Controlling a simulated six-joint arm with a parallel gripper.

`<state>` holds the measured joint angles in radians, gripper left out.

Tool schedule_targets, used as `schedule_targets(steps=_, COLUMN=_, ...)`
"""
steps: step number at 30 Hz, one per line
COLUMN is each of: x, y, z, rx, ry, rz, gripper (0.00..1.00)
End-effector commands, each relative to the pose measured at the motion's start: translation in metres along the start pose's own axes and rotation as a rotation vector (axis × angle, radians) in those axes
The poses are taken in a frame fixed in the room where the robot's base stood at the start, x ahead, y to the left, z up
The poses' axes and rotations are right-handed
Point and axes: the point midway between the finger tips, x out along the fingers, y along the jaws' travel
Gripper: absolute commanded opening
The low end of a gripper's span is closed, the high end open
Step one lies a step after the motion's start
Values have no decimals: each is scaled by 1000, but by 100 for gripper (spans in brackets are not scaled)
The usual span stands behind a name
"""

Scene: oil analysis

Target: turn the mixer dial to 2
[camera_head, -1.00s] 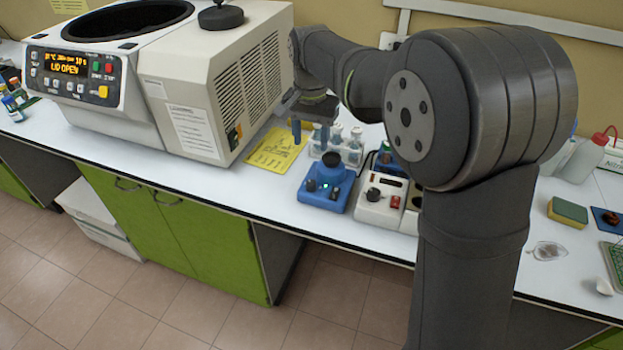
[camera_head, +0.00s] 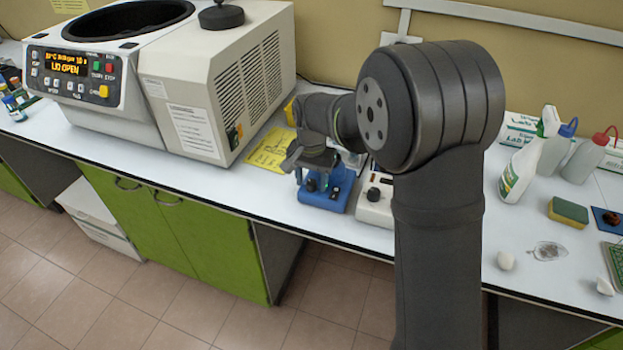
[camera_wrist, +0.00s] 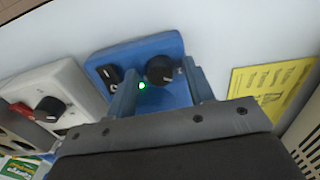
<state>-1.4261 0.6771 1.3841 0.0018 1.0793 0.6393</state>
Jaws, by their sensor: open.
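The blue mixer (camera_head: 338,195) stands on the white bench, partly hidden by my gripper in the head view. In the wrist view the mixer (camera_wrist: 180,48) shows a round black dial (camera_wrist: 160,69), a black rocker switch (camera_wrist: 109,75) and a lit green light (camera_wrist: 142,86). My gripper (camera_head: 312,178) is open and empty above the front of the mixer. In the wrist view its two fingers (camera_wrist: 160,72) appear on either side of the dial, apart from it. I cannot tell the fingers' height above the dial, and the dial's number marks are too small to read.
A white device (camera_head: 376,204) with a black knob stands close to the right of the mixer. A yellow sheet (camera_head: 268,152) lies to the left. The large centrifuge (camera_head: 190,90) stands further left with its lid open. Bottles (camera_head: 525,165) and a sponge (camera_head: 568,212) are at the right.

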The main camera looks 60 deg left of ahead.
Motion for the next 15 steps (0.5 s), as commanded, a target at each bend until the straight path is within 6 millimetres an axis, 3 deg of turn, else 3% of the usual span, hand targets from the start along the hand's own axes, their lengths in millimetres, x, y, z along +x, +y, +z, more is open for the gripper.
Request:
schedule_targets(steps=2, x=0, y=0, z=0, rx=0, ry=0, rz=0, gripper=48)
schedule_targets(steps=9, x=0, y=0, z=0, rx=0, ry=0, rz=0, gripper=4)
schedule_targets(steps=15, x=0, y=0, z=0, rx=8, ry=0, rz=0, gripper=4)
